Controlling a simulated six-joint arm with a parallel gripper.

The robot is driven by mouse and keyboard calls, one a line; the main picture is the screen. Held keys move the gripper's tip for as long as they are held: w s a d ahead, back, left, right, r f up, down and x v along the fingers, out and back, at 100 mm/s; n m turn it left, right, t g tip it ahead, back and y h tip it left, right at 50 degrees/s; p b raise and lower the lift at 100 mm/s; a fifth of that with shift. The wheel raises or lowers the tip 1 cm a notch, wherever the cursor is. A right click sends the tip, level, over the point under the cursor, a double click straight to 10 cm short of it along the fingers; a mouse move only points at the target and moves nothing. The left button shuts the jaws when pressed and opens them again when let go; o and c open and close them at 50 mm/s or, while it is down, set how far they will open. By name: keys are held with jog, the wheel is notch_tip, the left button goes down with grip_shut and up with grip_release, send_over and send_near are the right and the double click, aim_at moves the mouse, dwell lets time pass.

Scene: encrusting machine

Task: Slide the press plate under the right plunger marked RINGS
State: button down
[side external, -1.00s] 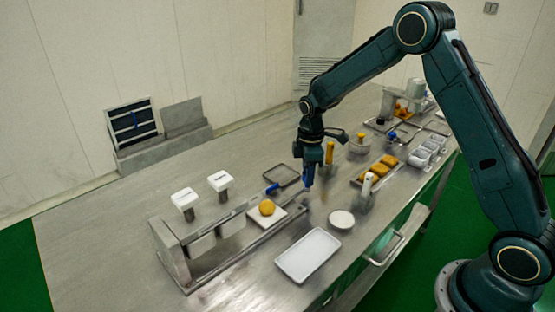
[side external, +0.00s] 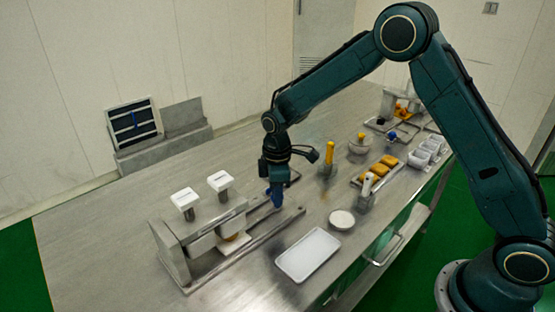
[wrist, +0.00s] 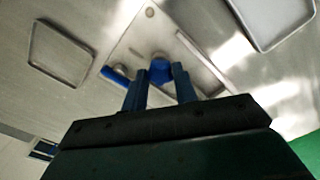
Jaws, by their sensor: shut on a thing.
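The press machine (side external: 172,250) stands at the left of the bench, with two white-topped plungers. The right plunger (side external: 220,181) is nearer the rails, the left plunger (side external: 185,199) beside it; I cannot read their labels. The white press plate (side external: 236,246) lies on the rails beneath the right plunger's side of the bridge. My gripper (side external: 275,200) is low over the rails, right of the plate. In the wrist view, my gripper (wrist: 160,85) is shut on a blue knob (wrist: 160,66).
A white tray (side external: 308,254) and a small white bowl (side external: 341,219) lie in front and to the right. A blue bar (wrist: 116,76) sits close beside my fingers. An empty metal tray (wrist: 60,52) lies behind the rails. The bench's left end is clear.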

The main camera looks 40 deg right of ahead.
jog(key=shift+a, duration=0.1)
jog(key=c, duration=1.1)
grip_release()
jog(key=shift+r, duration=0.2)
notch_tip(320, 180, up, 14)
jog(key=shift+f, duration=0.25)
jog(key=shift+r, duration=0.1)
